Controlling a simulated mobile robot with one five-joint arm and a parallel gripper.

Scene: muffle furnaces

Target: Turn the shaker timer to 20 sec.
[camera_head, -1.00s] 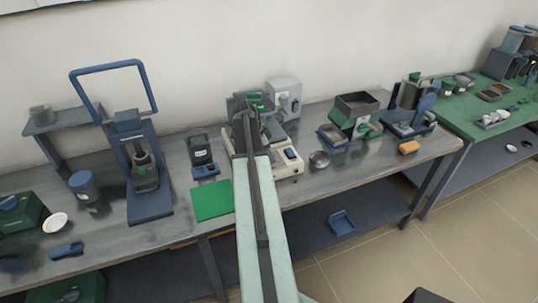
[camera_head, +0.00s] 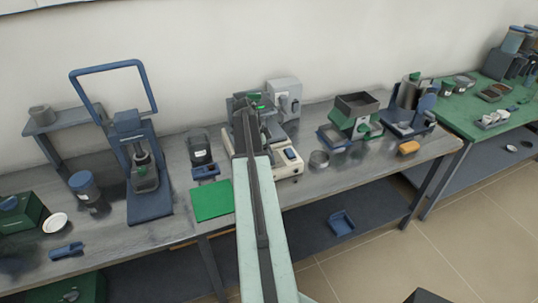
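A machine with a cream base (camera_head: 286,168) stands on the grey bench at the middle and appears to be the shaker. A blue switch or knob (camera_head: 291,155) is on the right of its base. A dark upper part with green bits (camera_head: 257,98) shows above it. I cannot make out a timer scale or its setting. My arm reaches up the middle of the picture and covers the machine's left part. My gripper (camera_head: 244,108) is at the far end of the arm, over or in front of the machine's upper part. Its fingers are too small and dark to read.
A grey box (camera_head: 287,92) stands behind the machine. A blue-framed press (camera_head: 148,190) and green mat (camera_head: 211,200) are to the left. Bare bench lies in between.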

